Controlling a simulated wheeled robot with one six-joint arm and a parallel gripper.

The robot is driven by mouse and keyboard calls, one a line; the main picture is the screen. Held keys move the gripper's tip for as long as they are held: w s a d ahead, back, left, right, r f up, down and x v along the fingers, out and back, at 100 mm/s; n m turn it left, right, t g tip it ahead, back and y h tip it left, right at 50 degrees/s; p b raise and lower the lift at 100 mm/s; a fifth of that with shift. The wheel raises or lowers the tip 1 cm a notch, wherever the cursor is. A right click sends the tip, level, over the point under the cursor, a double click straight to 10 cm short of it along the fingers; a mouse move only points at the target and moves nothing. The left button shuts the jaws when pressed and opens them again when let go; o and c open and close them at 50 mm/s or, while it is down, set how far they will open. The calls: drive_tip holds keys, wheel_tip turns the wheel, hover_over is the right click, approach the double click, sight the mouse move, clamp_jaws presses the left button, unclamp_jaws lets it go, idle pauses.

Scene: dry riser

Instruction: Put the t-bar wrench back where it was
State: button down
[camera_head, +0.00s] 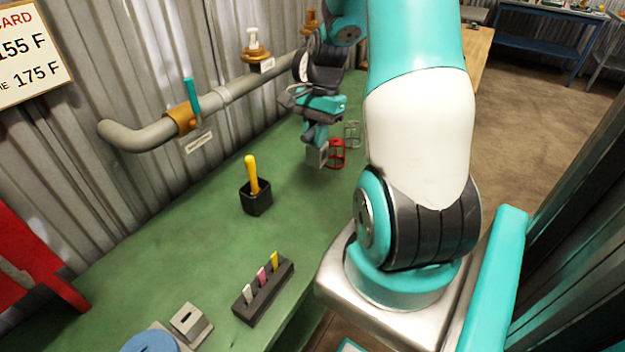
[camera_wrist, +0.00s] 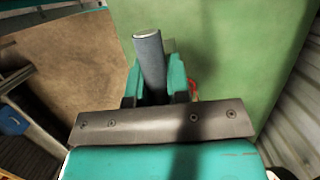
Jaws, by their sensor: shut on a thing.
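My gripper (camera_head: 314,134) is low over the far part of the green bench. In the wrist view its teal fingers (camera_wrist: 156,88) are shut on a grey cylindrical bar with a pale end, which I take to be the t-bar wrench (camera_wrist: 150,58). The bar sticks out past the fingers; the rest of the wrench is hidden by the gripper. In the head view the wrench cannot be made out clearly. A small grey block (camera_head: 317,155) is directly below the fingers; I cannot tell whether the wrench touches it.
A red cage-like piece (camera_head: 337,152) stands close right of the block, with a grey wire one (camera_head: 353,132) behind. A black cup with a yellow handle (camera_head: 256,200) and a black tag rack (camera_head: 263,292) are nearer. A grey pipe (camera_head: 150,138) runs along the wall.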

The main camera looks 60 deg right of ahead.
wheel_tip(320, 180, down, 12)
idle(0.4)
drive_tip(key=shift+f, duration=0.15)
drive_tip(key=c, duration=1.1)
unclamp_jaws()
